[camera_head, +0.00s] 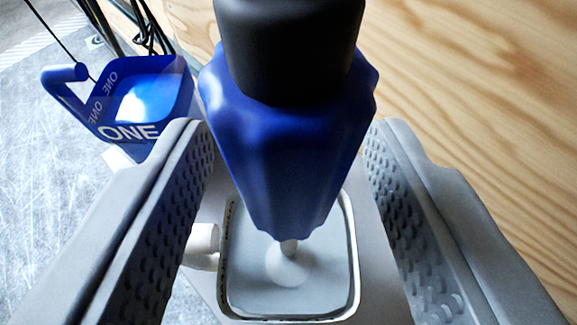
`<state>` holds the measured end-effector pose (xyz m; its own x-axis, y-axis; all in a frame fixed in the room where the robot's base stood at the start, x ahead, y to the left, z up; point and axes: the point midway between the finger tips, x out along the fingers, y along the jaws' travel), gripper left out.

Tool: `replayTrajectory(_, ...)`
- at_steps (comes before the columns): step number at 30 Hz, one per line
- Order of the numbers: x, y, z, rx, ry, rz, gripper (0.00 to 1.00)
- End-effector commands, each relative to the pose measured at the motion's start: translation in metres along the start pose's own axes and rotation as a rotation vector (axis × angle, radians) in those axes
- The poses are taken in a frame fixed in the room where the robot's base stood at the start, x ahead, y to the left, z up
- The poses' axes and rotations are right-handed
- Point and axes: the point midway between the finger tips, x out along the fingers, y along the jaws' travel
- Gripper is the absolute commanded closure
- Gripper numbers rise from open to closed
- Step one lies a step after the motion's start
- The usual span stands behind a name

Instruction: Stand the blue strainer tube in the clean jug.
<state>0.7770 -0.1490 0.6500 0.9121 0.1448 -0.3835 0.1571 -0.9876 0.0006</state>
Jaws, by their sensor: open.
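The blue strainer tube (285,165) has ribbed sides and a black upper part (290,45). It stands roughly upright between the jaws of my gripper (293,130), which is open with a finger on each side of it. Its narrow lower end and a small pale stub show against the inside of a pale grey, square-mouthed jug (352,265). I cannot tell whether the stub touches the jug's floor. A blue jug (130,132) marked "ONE" stands at upper left, with its handle to the left. Neither jug shows clearly as the clean one.
A wood-grain surface (480,90) fills the right and top. A scuffed grey floor (45,185) lies at left. Dark cables (140,25) hang at upper left. A pale handle-like piece (204,240) sits close to my left finger.

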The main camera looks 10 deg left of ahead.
Motion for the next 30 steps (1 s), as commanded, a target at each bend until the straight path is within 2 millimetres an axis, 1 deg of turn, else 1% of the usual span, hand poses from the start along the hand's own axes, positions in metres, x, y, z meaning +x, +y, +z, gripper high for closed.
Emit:
replayTrajectory(5,-0.025,0.001,-0.001,0.000,0.001,0.002,0.53)
replayTrajectory(15,-0.083,0.000,-0.001,-0.001,0.002,0.002,0.53)
replayTrajectory(24,-0.132,0.001,-0.001,0.001,0.002,0.003,0.53)
replayTrajectory(30,-0.156,0.001,0.000,0.000,0.001,0.002,0.53)
